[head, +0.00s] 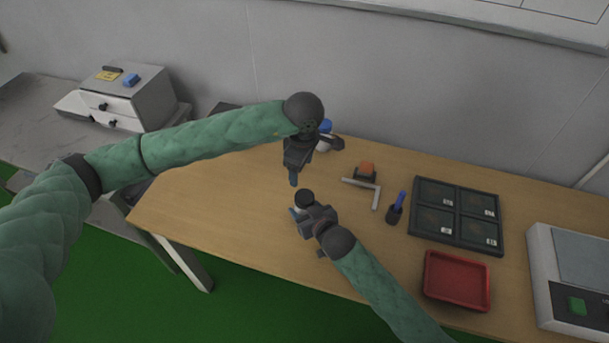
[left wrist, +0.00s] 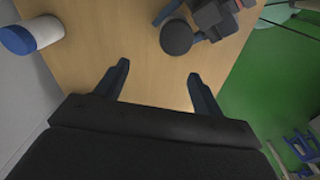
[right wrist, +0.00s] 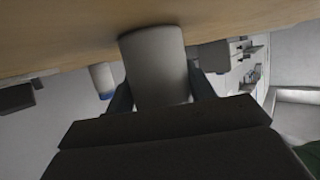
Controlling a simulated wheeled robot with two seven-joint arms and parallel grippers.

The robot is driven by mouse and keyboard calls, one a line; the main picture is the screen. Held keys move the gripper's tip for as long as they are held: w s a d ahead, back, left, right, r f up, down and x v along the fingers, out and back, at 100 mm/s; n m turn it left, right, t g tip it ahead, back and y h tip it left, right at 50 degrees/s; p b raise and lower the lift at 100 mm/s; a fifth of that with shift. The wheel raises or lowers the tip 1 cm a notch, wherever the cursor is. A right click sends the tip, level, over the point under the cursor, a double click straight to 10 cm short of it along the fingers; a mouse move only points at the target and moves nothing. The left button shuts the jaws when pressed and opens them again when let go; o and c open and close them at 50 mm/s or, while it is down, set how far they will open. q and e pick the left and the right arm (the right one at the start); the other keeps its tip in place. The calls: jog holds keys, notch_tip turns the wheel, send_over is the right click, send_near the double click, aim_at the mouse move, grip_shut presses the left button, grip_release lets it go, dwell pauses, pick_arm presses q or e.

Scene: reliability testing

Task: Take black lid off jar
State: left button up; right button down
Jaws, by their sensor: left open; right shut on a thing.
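The black lid (head: 304,197) sits on the jar at the near middle of the table; it shows as a dark disc in the left wrist view (left wrist: 177,38). The pale jar (right wrist: 158,65) is between my right fingers in the right wrist view and stands on the table. My right gripper (head: 299,213) is shut on the jar's body. My left gripper (head: 293,181) is open and empty, pointing down above and just behind the lid. In the left wrist view the lid lies beyond its fingertips (left wrist: 157,70), apart from them.
A white jar with a blue lid (left wrist: 32,35) stands behind my left gripper.

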aim_at(305, 196)
pick_arm(q)
jog(key=shift+s+m, duration=0.3)
jog(key=shift+m, duration=0.8)
jog(key=m, duration=0.2)
jog(key=s+m, duration=0.1)
jog(key=m, duration=0.1)
jog(key=shift+s+d+f+g, duration=0.2)
jog(key=shift+f+g, duration=0.1)
jog(key=shift+f, duration=0.1)
jog(key=m, duration=0.2)
jog(key=shift+s+d+m, duration=0.15)
jog(key=shift+m, duration=0.25)
jog(key=m, duration=0.2)
jog(key=shift+m, duration=0.4)
jog(key=shift+f, duration=4)
jog(key=c, duration=1)
jog(key=n, duration=0.6)
jog(key=shift+n, duration=0.3)
jog(key=n, duration=0.7)
jog(key=shift+d, duration=0.1)
